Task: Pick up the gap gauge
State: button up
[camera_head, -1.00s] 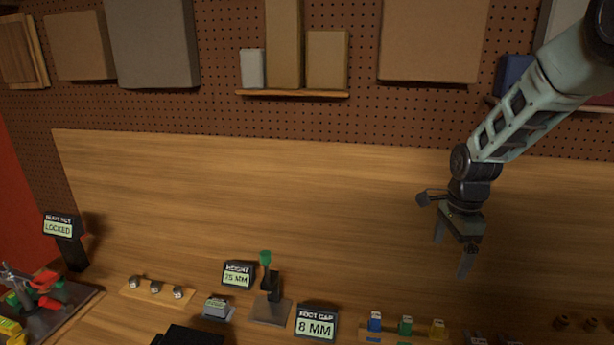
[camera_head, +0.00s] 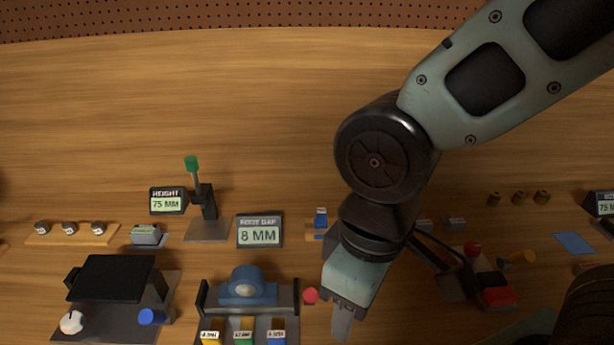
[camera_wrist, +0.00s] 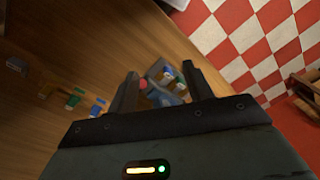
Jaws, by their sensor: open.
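Two sets of small coloured pieces could hold the gap gauge; I cannot tell which one it is. Yellow (camera_head: 212,337), green (camera_head: 243,338) and blue (camera_head: 276,337) pieces with white MM labels lie in a dark fixture (camera_head: 203,300) at the bottom. A blue tab (camera_head: 320,217) stands on a small wooden rack; my arm hides the rest of that rack. The wrist view shows blue (camera_wrist: 97,107), green (camera_wrist: 75,98) and yellow (camera_wrist: 47,88) tabs there. My gripper (camera_head: 342,322) points down, right of the fixture. In the wrist view my gripper (camera_wrist: 158,70) is open and empty.
A "ROOT GAP 8 MM" sign (camera_head: 259,231) and a "HEIGHT 75 MM" sign (camera_head: 168,200) stand behind. A green-topped stand (camera_head: 192,165) is between them. A red knob (camera_head: 311,296) is near my gripper. A black box fixture (camera_head: 110,278) is left; a red-and-dark device (camera_head: 495,290) is right.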

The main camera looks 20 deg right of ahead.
jog(key=w+d+f+n+g+y, duration=0.1)
jog(key=w+d+n, duration=0.15)
jog(key=w, duration=0.65)
jog(key=w+d+f+n, duration=0.1)
jog(key=w+d+n, duration=0.15)
jog(key=w, duration=0.65)
jog(key=w+d+n+t+y, duration=0.1)
jog(key=w+d, duration=0.6)
jog(key=d, duration=0.2)
jog(key=w+d+n+t+y, duration=0.1)
jog(key=w+d+y, duration=0.1)
jog(key=w+d, duration=0.6)
jog(key=x, duration=0.3)
jog(key=s+d+p+x, duration=0.1)
jog(key=x, duration=0.3)
jog(key=f+x, duration=0.1)
jog(key=x, duration=0.3)
jog(key=shift+s+d+p, duration=0.15)
jog(key=shift+d+p, duration=0.25)
jog(key=shift+w+d+p+x, duration=0.15)
jog(key=shift+p+x, duration=0.2)
jog(key=shift+x, duration=0.6)
jog(key=shift+w+d+p+x, duration=0.1)
jog(key=shift+p+x, duration=0.3)
jog(key=shift+x, duration=0.6)
jog(key=shift+w+d+p+x, duration=0.15)
jog(key=shift+p+x, duration=0.2)
jog(key=shift+x, duration=0.6)
jog(key=shift+f, duration=0.15)
jog(key=shift+c, duration=0.3)
